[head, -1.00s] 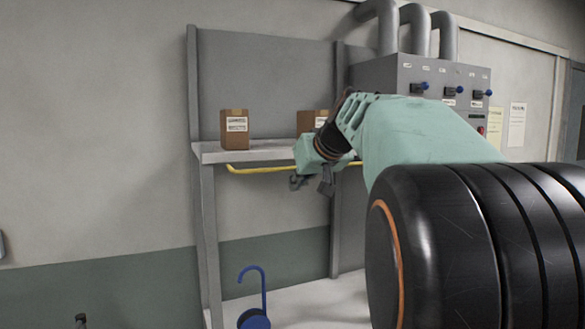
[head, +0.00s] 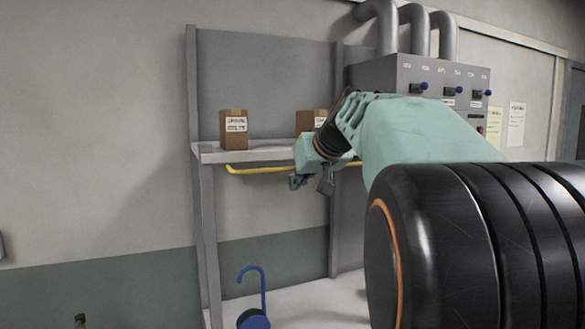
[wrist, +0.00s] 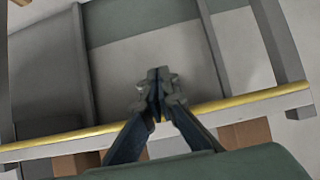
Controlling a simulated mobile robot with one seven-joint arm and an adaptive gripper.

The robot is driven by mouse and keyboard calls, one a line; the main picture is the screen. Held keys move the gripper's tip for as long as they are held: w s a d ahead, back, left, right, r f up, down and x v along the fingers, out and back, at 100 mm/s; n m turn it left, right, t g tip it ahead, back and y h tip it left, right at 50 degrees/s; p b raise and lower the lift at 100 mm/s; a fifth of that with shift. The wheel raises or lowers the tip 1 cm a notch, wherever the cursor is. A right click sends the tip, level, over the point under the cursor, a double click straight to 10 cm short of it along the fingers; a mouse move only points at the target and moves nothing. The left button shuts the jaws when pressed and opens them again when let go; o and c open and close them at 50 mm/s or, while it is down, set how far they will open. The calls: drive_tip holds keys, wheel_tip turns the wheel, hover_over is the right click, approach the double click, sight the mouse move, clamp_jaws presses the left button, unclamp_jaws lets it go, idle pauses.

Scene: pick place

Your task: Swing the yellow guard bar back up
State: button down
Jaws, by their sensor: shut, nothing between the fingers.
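The yellow guard bar (head: 262,170) hangs just below the front edge of the shelf (head: 255,155), running roughly level; its right part passes behind my arm. In the wrist view the bar (wrist: 245,98) crosses the whole picture, rising to the right, and my fingers overlap its middle. My gripper (head: 312,184) is in front of the shelf, at about the bar's height or slightly lower. In the wrist view its fingertips (wrist: 158,76) are together with nothing between them. I cannot tell whether the fingers touch the bar.
Two brown boxes, one at the left (head: 234,129) and one partly hidden by my arm (head: 306,122), stand on the shelf. A grey panel with blue levers (head: 420,80) is at the right. A blue hooked object (head: 254,318) is below the shelf. The wall at left is clear.

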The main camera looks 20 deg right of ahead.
drive_tip(key=shift+r+p, duration=0.8)
drive_tip(key=shift+r, duration=1.65)
drive_tip(key=shift+r, duration=0.1)
drive_tip(key=shift+w+r, duration=0.2)
drive_tip(key=shift+r, duration=0.5)
drive_tip(key=shift+w+r, duration=0.2)
drive_tip(key=shift+r, duration=0.5)
